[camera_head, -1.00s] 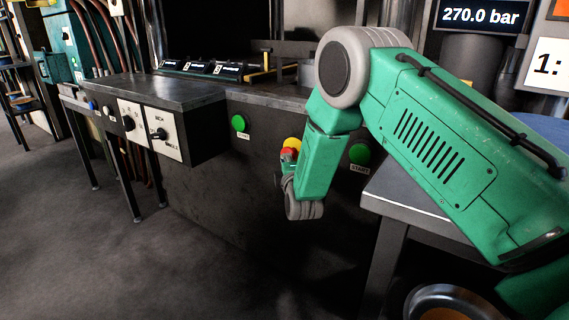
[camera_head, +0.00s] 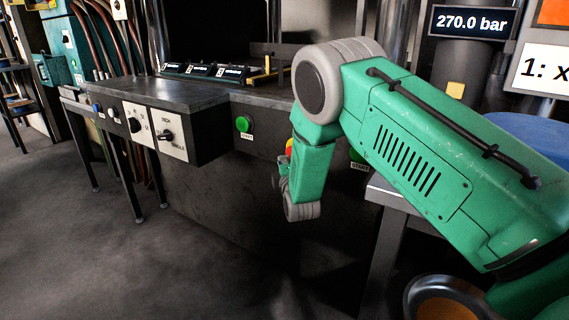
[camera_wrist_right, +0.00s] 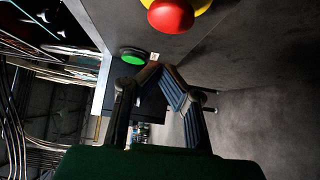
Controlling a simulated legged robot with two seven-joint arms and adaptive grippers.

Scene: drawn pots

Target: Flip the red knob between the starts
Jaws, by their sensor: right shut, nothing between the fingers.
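The red knob (camera_head: 289,151) with its yellow base sits on the dark machine front between two green start buttons. In the head view it is mostly hidden behind my right forearm. The left start button (camera_head: 244,123) is clear; the right one (camera_head: 357,156) is mostly covered by my arm. My right gripper (camera_head: 281,178) is beside and just below the knob, partly hidden by the wrist. In the right wrist view the red knob (camera_wrist_right: 171,16) is at the top, apart from the shut, empty fingers (camera_wrist_right: 160,69). A green button (camera_wrist_right: 132,56) shows beyond them. My left gripper is not in view.
A protruding control box with a white switch panel (camera_head: 165,135) stands left of the buttons. A grey table (camera_head: 400,197) is at the right, under my arm. Open floor (camera_head: 120,265) lies in front at the left.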

